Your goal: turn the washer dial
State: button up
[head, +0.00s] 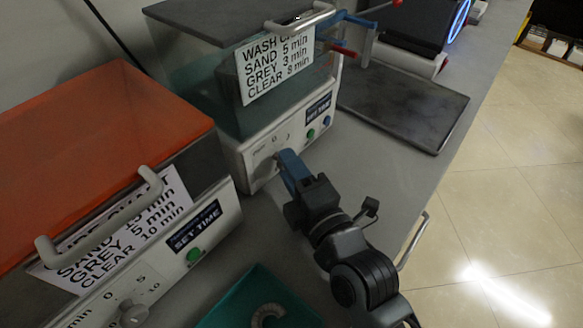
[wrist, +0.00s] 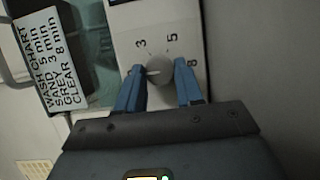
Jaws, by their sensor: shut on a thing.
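The washer (head: 240,150) stands at the back of the bench, with a dark lid and a white front panel. Its dial (wrist: 159,70) is a round grey knob with a pale pointer line, ringed by numbers such as 3, 5 and 8. The pointer line points to the left in the wrist view. My gripper (wrist: 160,82) has its two blue fingers on either side of the dial, shut on it. In the head view my gripper (head: 284,158) reaches the panel, and its fingers hide most of the dial.
A wash chart (head: 275,66) hangs on the washer's front under a metal handle (head: 300,19). An orange-lidded machine (head: 90,150) with its own knob (head: 133,312) stands at left. A teal tray (head: 240,290) lies in front. A dark flat plate (head: 405,105) lies right of the washer.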

jog(key=shift+c, duration=0.8)
